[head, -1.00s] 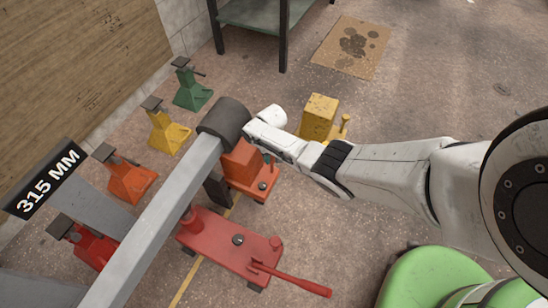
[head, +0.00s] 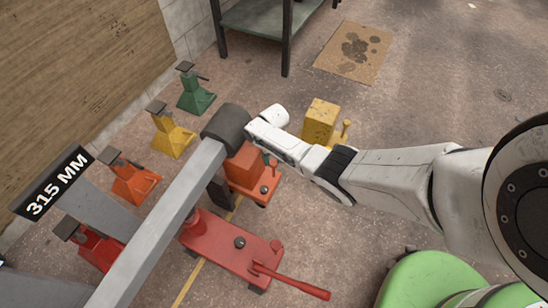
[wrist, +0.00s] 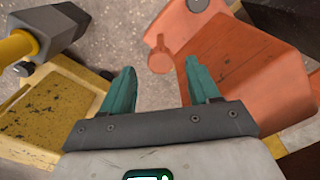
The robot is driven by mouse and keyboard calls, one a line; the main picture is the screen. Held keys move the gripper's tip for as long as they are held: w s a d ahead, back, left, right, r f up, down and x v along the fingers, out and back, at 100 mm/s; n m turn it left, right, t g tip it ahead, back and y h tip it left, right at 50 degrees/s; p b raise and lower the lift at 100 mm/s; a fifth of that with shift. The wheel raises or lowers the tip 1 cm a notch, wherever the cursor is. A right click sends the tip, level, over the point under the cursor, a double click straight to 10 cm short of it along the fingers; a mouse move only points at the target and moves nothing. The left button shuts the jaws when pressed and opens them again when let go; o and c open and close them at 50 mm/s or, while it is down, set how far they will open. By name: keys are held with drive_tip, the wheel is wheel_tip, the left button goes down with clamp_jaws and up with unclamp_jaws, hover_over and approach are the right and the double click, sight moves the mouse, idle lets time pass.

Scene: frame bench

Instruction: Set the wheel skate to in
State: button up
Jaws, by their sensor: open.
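No label marks the wheel skate; the likeliest match is the low orange unit (head: 247,172) with an upright block and small wheels, but I cannot be sure. In the wrist view its orange body (wrist: 235,60) fills the right side, and a round orange knob (wrist: 160,60) with a short stub shows ahead between the fingers. My gripper (wrist: 161,85) is open, with two teal fingers apart and nothing between them. The right finger is close to the orange body; I cannot tell whether they touch. In the head view my wrist hides most of the gripper.
A yellow block (head: 321,120) with a lever stands to the right and appears left in the wrist view (wrist: 45,120). A grey beam (head: 165,220) crosses beside the orange unit. A red jack (head: 225,242) with a long handle lies in front. Coloured stands line the left.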

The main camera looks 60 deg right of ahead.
sight(254, 164)
wheel_tip(254, 164, up, 8)
drive_tip(key=p, duration=0.4)
drive_tip(key=shift+f, duration=0.15)
